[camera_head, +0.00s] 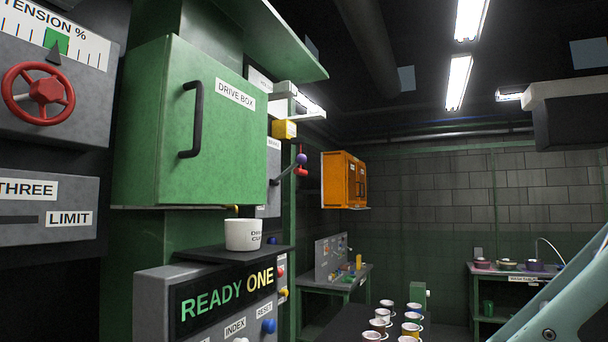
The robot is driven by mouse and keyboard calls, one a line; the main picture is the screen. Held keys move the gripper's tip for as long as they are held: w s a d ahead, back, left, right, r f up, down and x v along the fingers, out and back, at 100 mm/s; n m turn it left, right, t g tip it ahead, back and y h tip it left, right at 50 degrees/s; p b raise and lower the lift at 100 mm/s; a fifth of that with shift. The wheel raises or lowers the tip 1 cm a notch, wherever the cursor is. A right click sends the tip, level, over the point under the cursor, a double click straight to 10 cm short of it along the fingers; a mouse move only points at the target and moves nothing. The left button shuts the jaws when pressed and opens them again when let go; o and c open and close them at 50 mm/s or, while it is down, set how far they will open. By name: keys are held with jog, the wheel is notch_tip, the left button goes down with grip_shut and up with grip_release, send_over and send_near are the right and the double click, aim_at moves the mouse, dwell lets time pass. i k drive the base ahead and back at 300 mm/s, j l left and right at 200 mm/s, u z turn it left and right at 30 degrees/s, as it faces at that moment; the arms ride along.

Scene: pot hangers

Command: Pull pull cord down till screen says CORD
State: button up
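The screen (225,303) on the grey panel at the lower middle-left reads READY ONE, with READY in green and ONE in yellow. No cord is clearly labelled. A small red piece (301,171) hangs by the purple-knobbed lever (290,166), right of the green drive box; it may be the cord's handle, but it is too small to tell. My gripper is out of view. Only a pale teal link of my arm shows at the lower right, well apart from the panel and lever.
The green drive box (190,130) juts out at left, above a white cup (244,235) on a dark shelf (200,254). A red handwheel (40,90) is at far left. Several mugs (388,322) stand at the lower middle. An orange cabinet (342,180) hangs behind.

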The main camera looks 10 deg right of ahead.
aim_at(298, 171)
jog(key=i+l, duration=0.85)
jog(key=i+j+u, duration=0.05)
